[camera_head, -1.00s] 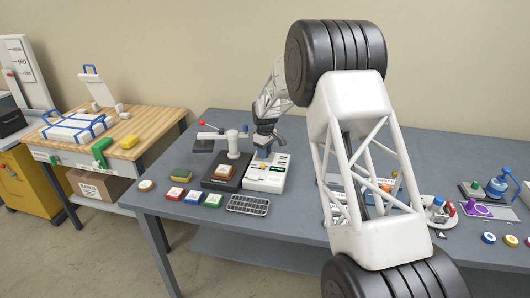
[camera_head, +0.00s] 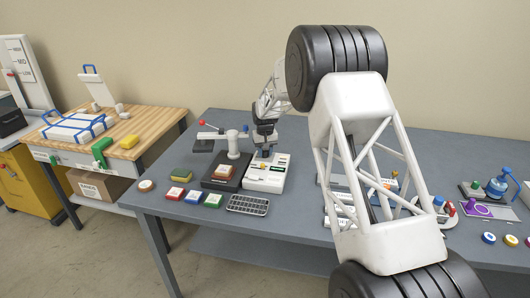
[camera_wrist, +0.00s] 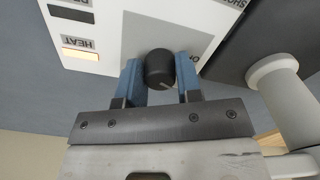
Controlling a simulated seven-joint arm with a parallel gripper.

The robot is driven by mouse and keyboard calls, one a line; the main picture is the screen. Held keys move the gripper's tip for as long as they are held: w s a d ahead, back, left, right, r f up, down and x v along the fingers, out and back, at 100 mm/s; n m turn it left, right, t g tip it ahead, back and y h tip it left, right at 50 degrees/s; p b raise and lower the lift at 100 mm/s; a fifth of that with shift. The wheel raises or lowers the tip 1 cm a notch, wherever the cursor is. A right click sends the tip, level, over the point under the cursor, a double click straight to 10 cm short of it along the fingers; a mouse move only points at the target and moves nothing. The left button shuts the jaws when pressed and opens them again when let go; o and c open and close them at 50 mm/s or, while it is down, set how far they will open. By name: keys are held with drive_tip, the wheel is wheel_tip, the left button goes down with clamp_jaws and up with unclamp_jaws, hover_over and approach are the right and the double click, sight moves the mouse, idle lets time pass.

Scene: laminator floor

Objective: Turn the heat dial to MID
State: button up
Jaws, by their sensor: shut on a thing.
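The black heat dial (camera_wrist: 160,68) is a round knob with a pale pointer line on its white panel. My gripper (camera_wrist: 161,76) has its blue fingers on either side of the dial and is shut on it. The panel belongs to the white laminator unit (camera_head: 266,181), which stands on the grey table. In the head view my gripper (camera_head: 265,151) comes down on the unit's back part and hides the dial there. A HEAT label (camera_wrist: 78,42), upside down in the wrist view, sits by a lit amber lamp (camera_wrist: 80,55). No dial mark reading MID is legible.
A black-based stand (camera_head: 226,171) with a grey post is close to the unit's left. Coloured blocks and a dark grid (camera_head: 249,205) lie in front. A far-left board (camera_head: 22,62) carries a MID marking. My arm hides much of the table's right side.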

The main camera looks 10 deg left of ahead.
sight(265, 151)
drive_tip(key=m, duration=0.5)
drive_tip(key=shift+r+m, duration=0.1)
drive_tip(key=shift+m, duration=0.2)
drive_tip(key=m, duration=0.5)
drive_tip(key=shift+m, duration=0.4)
drive_tip(key=o, duration=0.9)
drive_tip(key=shift+o, duration=0.2)
drive_tip(key=shift+r, duration=3.85)
